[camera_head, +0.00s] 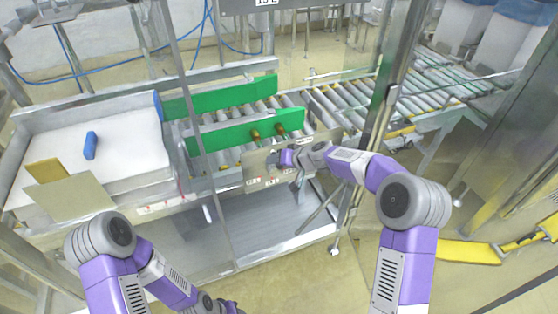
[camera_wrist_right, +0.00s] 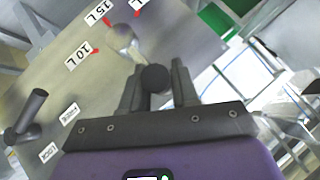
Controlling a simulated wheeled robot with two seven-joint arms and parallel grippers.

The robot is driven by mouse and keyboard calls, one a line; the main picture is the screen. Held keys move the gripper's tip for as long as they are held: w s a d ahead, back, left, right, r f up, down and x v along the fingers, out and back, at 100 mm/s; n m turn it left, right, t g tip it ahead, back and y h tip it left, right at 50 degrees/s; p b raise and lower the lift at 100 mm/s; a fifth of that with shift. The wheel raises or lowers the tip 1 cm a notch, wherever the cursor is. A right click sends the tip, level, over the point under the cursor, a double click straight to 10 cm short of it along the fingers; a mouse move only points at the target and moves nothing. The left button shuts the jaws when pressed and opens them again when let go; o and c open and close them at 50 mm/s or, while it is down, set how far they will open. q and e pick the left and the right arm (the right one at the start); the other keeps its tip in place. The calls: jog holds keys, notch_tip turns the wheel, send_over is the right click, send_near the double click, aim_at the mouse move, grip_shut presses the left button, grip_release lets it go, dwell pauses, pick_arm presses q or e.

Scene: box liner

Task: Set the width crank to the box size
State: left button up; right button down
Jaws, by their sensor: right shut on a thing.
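The width crank (camera_wrist_right: 122,36) sits on a grey metal panel (camera_wrist_right: 60,60) that carries red marks and labels reading 10 L and 15 L, plus a third mark cut off at the top. My right gripper (camera_wrist_right: 155,82) is shut on the crank's dark round knob, between its two fingers. In the head view my right gripper (camera_head: 280,158) is at the panel's front and hides most of the crank. Which mark the crank points at is unclear. A sign (camera_head: 266,2) at the top edge seems to read 15 L. My left gripper (camera_head: 218,304) is low at the bottom, partly hidden.
A second dark handle (camera_wrist_right: 28,112) stands on the panel, near small labels, one seeming to read LOCK. Green guide boards (camera_head: 235,133) flank the roller conveyor (camera_head: 345,97) behind. A white table (camera_head: 110,140) with a blue object is at left. A metal post (camera_head: 385,100) stands close to my right arm.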

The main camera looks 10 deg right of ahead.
jog(key=c, duration=0.9)
grip_release()
jog(key=shift+c, duration=0.2)
jog(key=v, duration=0.7)
jog(key=shift+s+d+r+p, duration=0.15)
jog(key=shift+s+r+p, duration=0.05)
jog(key=shift+p, duration=0.2)
